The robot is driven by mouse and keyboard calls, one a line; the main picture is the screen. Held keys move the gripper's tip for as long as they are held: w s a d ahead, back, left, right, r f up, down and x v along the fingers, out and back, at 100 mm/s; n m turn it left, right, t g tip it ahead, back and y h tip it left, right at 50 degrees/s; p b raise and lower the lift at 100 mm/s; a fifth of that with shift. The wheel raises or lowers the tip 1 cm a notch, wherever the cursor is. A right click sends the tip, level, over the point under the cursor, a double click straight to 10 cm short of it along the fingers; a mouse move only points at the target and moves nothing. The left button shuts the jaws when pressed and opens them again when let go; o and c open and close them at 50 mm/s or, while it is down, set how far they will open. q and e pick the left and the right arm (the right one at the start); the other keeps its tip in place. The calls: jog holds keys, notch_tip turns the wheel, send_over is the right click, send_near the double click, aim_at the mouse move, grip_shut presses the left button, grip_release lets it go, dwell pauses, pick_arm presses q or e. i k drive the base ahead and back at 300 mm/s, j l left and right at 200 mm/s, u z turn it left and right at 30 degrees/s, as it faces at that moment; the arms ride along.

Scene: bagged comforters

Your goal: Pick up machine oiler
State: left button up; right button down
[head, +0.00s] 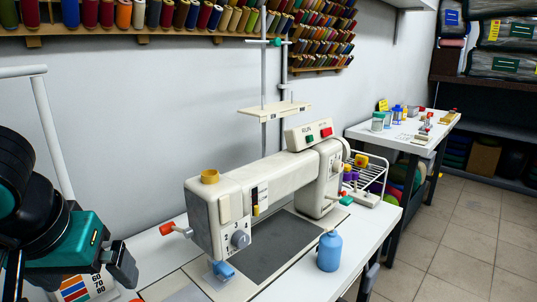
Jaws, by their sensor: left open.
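A small blue bottle (329,251), which looks like the machine oiler, stands upright near the front edge of the white sewing table (378,226). It is right of the sewing machine's (265,185) needle end and free of any gripper. My left gripper (118,262), dark with a teal body, is open at the far left, well apart from the bottle, with the machine's head between them in the picture. Nothing shows between its fingers. My right gripper is not in view.
The sewing machine and its thread stand (272,108) rise from the table. A wire rack (370,172) with spools stands behind it. A second white table (408,136) holds small items. Thread racks line the wall; bagged comforters (505,65) fill shelves at the right. Tiled floor (460,235) is clear.

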aim_at(329, 249)
jog(key=k+l, duration=0.7)
